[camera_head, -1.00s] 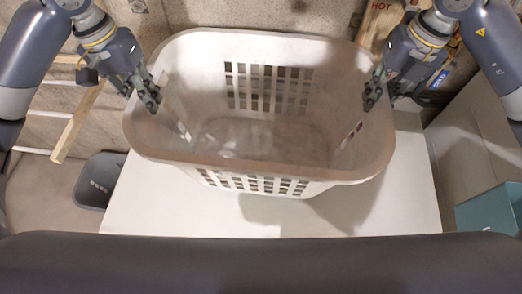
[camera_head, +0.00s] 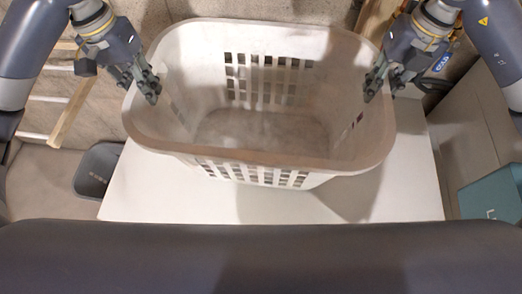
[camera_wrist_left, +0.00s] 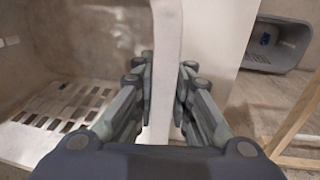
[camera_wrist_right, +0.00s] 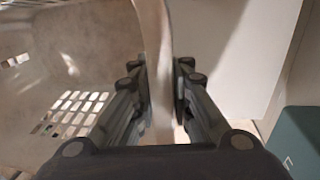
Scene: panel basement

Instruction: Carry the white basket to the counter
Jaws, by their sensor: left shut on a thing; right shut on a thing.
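The white basket (camera_head: 270,150) is a large empty laundry basket with slotted sides, in the middle of the head view. It appears above a white surface (camera_head: 180,200), with its shadow falling on that surface. My left gripper (camera_head: 148,88) is shut on the basket's left rim, and the rim shows between its fingers in the left wrist view (camera_wrist_left: 163,90). My right gripper (camera_head: 375,85) is shut on the right rim, which shows between its fingers in the right wrist view (camera_wrist_right: 159,80). I cannot tell whether the white surface is the counter.
A grey bin (camera_head: 95,170) stands at the left of the white surface, near a wooden ladder-like frame (camera_head: 75,110). A teal box (camera_head: 492,193) is at the lower right beside a pale panel (camera_head: 470,140). A concrete wall is behind the basket.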

